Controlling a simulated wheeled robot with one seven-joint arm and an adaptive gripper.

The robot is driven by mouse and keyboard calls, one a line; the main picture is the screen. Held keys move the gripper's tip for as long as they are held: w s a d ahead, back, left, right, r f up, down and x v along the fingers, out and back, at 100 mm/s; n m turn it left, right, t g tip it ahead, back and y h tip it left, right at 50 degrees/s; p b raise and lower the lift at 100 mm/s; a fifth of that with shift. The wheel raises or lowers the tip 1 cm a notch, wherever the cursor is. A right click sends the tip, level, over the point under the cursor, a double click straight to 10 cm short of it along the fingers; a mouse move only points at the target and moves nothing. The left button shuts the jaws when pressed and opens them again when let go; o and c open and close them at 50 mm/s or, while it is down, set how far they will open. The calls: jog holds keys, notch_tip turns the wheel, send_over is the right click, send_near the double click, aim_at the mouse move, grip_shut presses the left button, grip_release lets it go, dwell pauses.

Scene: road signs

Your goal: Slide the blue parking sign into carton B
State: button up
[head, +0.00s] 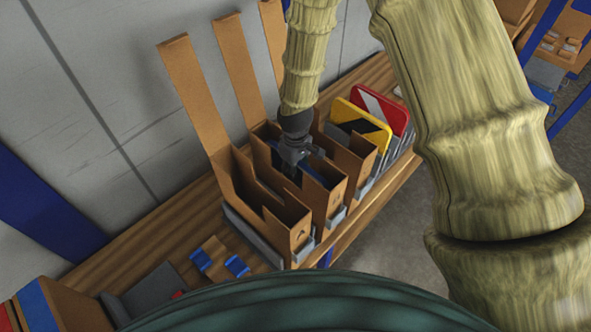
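Several tall open brown cartons stand in a row on a wooden shelf, with long flaps raised at the back. The middle carton (326,204) sits right of the front-left carton (288,212); its letter is too small to read. A dark blue panel, apparently the parking sign (318,171), stands inside the middle carton, its upper edge showing; its face is hidden. My gripper (291,168) points down at the middle carton's mouth, against the blue panel's left part. The fingertips are dark and small, so I cannot tell whether they grip the panel.
A yellow-and-black sign (361,122) and a red-and-white sign (384,108) stand to the right, behind another carton (353,155). Blue clips (236,266) and a grey box (155,290) lie at the shelf's left end. A grey wall (110,95) runs behind.

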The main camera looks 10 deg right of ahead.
jog(key=shift+o, duration=1.3)
jog(key=shift+r, duration=6.05)
